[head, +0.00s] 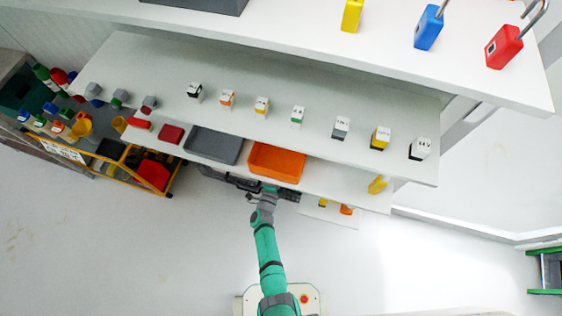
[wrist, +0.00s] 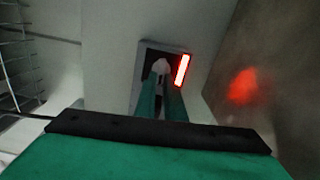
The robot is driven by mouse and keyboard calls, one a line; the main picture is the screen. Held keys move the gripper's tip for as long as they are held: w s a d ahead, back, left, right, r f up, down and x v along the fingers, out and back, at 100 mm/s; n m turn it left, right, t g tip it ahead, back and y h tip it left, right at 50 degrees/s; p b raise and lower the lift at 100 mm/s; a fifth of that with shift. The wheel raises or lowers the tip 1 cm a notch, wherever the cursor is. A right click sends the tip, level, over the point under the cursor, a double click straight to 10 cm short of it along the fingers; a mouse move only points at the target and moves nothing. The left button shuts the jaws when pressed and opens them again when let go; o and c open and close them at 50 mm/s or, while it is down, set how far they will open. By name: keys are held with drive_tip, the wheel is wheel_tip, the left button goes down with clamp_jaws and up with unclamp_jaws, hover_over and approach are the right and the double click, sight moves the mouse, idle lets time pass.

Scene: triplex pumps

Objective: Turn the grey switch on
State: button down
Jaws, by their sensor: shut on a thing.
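In the wrist view the grey switch (wrist: 161,66) shows as a small pale knob on a dark grey plate (wrist: 146,52) set on a light panel. A red indicator (wrist: 182,70) glows along the right of the plate. My gripper (wrist: 161,82) reaches the plate, and its two green fingers are shut on the knob and hide part of it. The knob's exact angle cannot be told. In the head view my gripper (head: 270,191) is at the front of the lower shelf, below an orange tray; the switch cannot be made out there.
The orange tray (head: 276,174) and a grey tray (head: 213,157) sit just above my arm. Several small labelled blocks line the shelf (head: 310,95). A yellow-framed cart (head: 130,170) stands at left. The floor (head: 130,260) around my base is clear. A red glow reflects at the wrist view's right.

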drive_tip(key=shift+d+f+m, duration=0.1)
drive_tip(key=shift+m, duration=0.5)
drive_tip(key=c, duration=1.8)
unclamp_jaws()
drive_tip(key=shift+c, duration=0.2)
drive_tip(key=v, duration=1)
drive_tip(key=shift+s, duration=0.4)
drive_tip(key=shift+a, duration=0.2)
